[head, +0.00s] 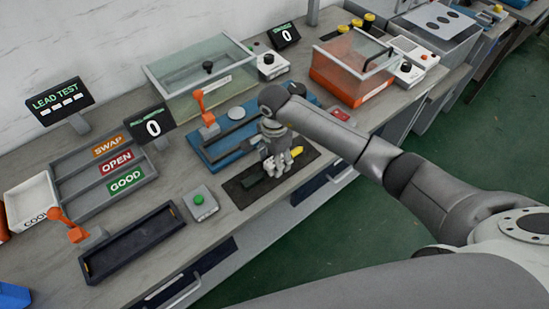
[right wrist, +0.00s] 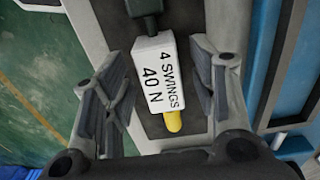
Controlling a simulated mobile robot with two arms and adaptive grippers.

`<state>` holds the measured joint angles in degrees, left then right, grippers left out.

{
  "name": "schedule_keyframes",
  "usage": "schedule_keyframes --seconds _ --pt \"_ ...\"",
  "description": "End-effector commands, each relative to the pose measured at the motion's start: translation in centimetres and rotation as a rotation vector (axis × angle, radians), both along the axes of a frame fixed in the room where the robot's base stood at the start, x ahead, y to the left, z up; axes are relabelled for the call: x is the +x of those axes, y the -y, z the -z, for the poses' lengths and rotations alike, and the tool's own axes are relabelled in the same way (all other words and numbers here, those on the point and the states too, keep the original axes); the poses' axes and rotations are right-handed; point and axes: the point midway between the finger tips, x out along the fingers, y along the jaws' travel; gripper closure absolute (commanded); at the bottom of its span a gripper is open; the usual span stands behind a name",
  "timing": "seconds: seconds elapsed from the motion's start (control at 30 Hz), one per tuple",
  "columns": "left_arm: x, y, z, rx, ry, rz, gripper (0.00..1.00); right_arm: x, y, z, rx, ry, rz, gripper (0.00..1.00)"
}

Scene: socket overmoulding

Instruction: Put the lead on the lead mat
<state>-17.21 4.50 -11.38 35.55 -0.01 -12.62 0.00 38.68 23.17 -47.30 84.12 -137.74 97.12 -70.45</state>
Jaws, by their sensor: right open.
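The lead shows in the right wrist view as a white block (right wrist: 160,78) marked "4 SWINGS 40 N", with a yellow tip (right wrist: 173,122) and a dark green end (right wrist: 145,8). It lies over a dark mat (head: 238,194) on the bench. In the head view its yellow tip (head: 297,151) and dark end (head: 250,180) show beside my right gripper (head: 278,170), which hides much of the rest. My right gripper (right wrist: 160,85) is open, with one finger on each side of the white block and visible gaps between. My left gripper is not in view.
A green-button box (head: 200,203), an empty black tray (head: 132,243) and a rack marked SWAP, OPEN and GOOD (head: 85,174) are at left. A blue fixture with an orange lever (head: 205,107) stands just behind the mat. Clear-walled boxes (head: 197,75) stand further back.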

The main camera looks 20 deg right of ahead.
Motion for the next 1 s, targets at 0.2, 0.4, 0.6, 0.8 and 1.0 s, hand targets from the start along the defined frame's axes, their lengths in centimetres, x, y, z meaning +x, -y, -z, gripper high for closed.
schedule_keyframes --seconds 0.2,0.4,0.6,0.8,1.0 --pt "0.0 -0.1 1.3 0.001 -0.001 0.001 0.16 0.2 0.1 -3.9 -0.001 0.008 -0.001 0.47" --pt "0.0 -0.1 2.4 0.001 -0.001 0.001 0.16 0.2 0.0 -8.2 -0.001 0.006 -0.001 0.47" --pt "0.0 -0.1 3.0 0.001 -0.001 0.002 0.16 0.1 0.0 -11.0 -0.001 0.003 0.0 0.47" --pt "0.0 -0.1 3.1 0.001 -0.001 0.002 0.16 0.0 0.0 -12.0 -0.001 0.0 0.0 0.47" --pt "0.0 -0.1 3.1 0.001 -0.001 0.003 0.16 0.0 0.0 -12.1 0.0 -0.001 0.0 0.47"
